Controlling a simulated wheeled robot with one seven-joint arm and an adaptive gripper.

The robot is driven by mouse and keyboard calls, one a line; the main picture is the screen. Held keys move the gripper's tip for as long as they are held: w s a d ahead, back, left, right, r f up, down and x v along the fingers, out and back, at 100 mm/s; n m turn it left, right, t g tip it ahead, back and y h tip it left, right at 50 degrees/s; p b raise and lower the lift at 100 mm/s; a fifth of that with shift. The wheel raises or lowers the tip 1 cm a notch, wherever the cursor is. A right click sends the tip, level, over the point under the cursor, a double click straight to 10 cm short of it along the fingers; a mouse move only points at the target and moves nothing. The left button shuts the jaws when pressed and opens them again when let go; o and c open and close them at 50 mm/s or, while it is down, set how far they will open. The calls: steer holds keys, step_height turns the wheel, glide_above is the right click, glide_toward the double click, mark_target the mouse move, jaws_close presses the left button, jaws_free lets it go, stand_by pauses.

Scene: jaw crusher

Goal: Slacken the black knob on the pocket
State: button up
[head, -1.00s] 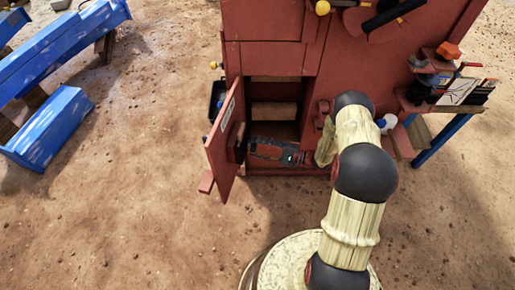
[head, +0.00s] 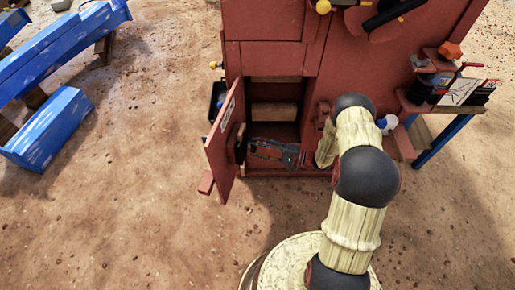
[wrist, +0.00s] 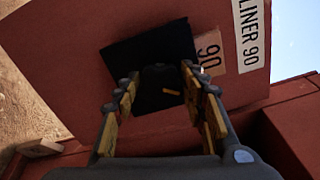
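The black pocket (wrist: 123,62) is a dark square on the red door (wrist: 60,60) in the wrist view. A rounded black shape, apparently the knob (wrist: 160,74), stands in front of it and barely separates from it in the dark. My gripper (wrist: 160,80) faces the pocket with its yellow-padded fingers on either side of this shape. I cannot tell whether the pads touch it. In the head view my gripper (head: 252,148) points left at the inner side of the open door (head: 222,145). The dark pocket (head: 238,143) shows there edge-on, and the knob cannot be made out.
Labels reading "90" (wrist: 209,53) and "LINER 90" (wrist: 250,35) are beside the pocket. The red crusher body (head: 375,60) with an open recess (head: 275,90) stands behind. A cluttered side shelf (head: 440,98) is at right. Blue beams (head: 50,125) lie far left on open sandy ground.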

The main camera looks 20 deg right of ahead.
steer(key=o, duration=0.4)
steer(key=v, duration=1.2)
steer(key=shift+f, duration=0.1)
stand_by(0.4)
